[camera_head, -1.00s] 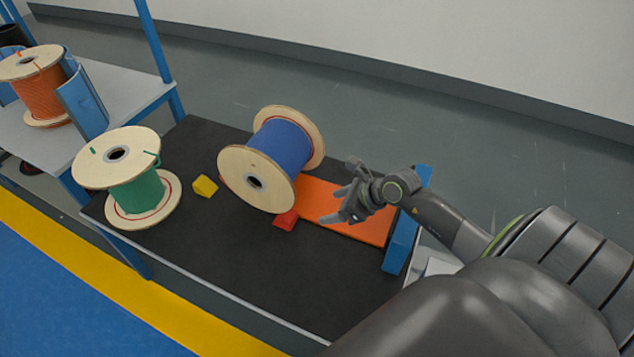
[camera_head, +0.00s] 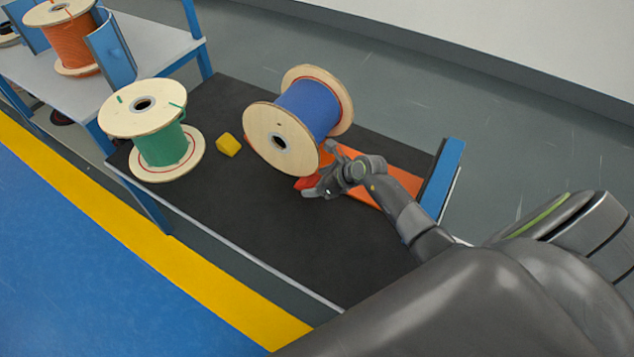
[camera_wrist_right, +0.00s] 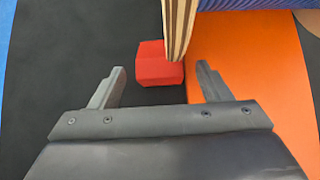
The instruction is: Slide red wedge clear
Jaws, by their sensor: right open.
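The red wedge (camera_head: 306,183) lies on the black table top, by the near flange of the blue cable spool (camera_head: 309,108). The spool lies on its side at the edge of an orange ramp (camera_head: 398,180). In the right wrist view the red wedge (camera_wrist_right: 157,66) sits just beyond and between the fingertips, against the spool's wooden flange (camera_wrist_right: 179,28). My right gripper (camera_head: 318,170) is open and empty; it also shows in the right wrist view (camera_wrist_right: 160,78). My fingers partly hide the wedge in the head view. My left gripper is not in view.
A yellow wedge (camera_head: 228,145) lies left of the blue spool. A green cable spool (camera_head: 156,144) stands upright at the table's left end. A blue stop (camera_head: 441,180) borders the ramp's right end. The table's near middle (camera_head: 265,220) is clear.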

